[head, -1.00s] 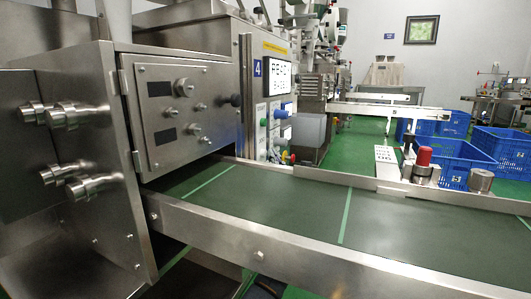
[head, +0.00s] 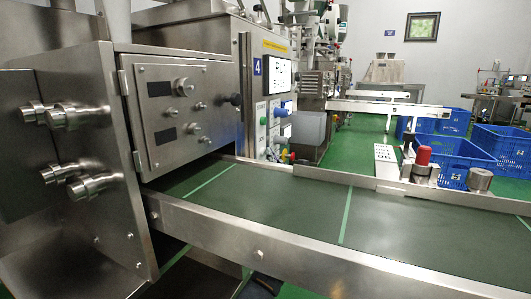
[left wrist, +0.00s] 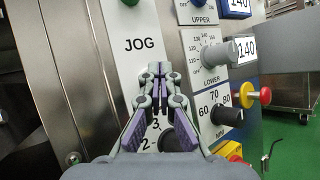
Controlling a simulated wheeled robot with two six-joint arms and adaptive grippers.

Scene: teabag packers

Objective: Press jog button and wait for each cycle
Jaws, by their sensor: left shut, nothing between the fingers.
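In the left wrist view, a white panel strip carries the black label JOG (left wrist: 141,45). A green button (left wrist: 131,3) sits just above the label, cut by the top edge of the picture. My left gripper (left wrist: 154,70) is shut and empty, with its fingertips in front of the strip just below the JOG label. I cannot tell whether the fingertips touch the panel. The fingers partly hide a black knob (left wrist: 176,139) and its number scale. In the head view, the machine's control panel (head: 281,108) stands beyond the steel cabinet; I cannot make out my left gripper there.
Grey LOWER dial (left wrist: 220,54), black MM knob (left wrist: 227,116) and a red-yellow button (left wrist: 258,95) stick out right of the fingers. A steel cabinet (head: 170,115) with protruding knobs stands left. A green conveyor (head: 290,205) runs below. Blue crates (head: 497,150) are at right.

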